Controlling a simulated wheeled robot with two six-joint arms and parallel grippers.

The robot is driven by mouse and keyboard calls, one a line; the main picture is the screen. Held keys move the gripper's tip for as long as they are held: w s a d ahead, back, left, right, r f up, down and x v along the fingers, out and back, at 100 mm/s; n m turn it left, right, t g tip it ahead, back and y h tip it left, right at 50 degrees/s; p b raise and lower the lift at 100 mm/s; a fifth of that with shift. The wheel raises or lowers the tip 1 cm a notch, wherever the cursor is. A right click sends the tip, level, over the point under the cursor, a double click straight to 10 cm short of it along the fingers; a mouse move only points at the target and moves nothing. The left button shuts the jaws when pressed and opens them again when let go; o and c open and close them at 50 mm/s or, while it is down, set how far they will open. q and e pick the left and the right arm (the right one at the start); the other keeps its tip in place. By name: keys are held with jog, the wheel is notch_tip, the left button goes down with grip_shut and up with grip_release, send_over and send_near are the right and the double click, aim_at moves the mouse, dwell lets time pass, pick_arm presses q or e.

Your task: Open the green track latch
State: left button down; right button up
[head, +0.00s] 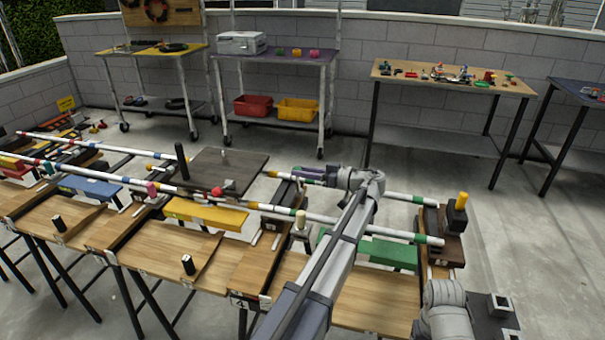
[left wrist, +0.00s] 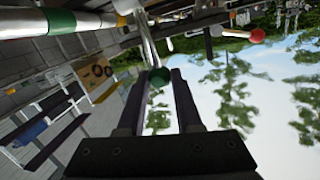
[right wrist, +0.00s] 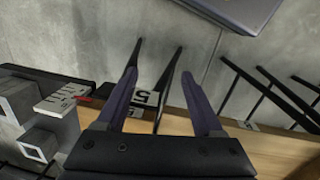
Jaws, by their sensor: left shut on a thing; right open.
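My left gripper (head: 303,174) is at the far white rail, its dark purple fingers pointing left. In the left wrist view its fingers (left wrist: 160,78) close around a small green ball knob (left wrist: 159,75) on a thin metal rod, which appears to be the green latch's handle. In the head view the knob is hidden by the gripper. The white rail (head: 398,196) carries green bands and runs beside the gripper. The latch's body cannot be made out clearly. My right gripper (right wrist: 160,78) is open and empty, above a wooden table edge; its fingers are not seen in the head view.
A red knob (head: 217,191) stands by a dark plate (head: 222,170) left of my left gripper. A green block (head: 370,249) lies under the near rail. A yellow-topped post (head: 461,202) stands at the rails' right end. Open floor (head: 310,152) lies behind.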

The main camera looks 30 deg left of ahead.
pick_arm(q)
jog(key=c, duration=0.6)
grip_release()
jog(key=shift+d, duration=0.15)
jog(key=d, duration=0.5)
jog(key=d+p, duration=0.1)
jog(key=d, duration=0.1)
jog(key=shift+w+d+r, duration=0.2)
jog(key=shift+d+r, duration=0.1)
jog(key=shift+r, duration=0.05)
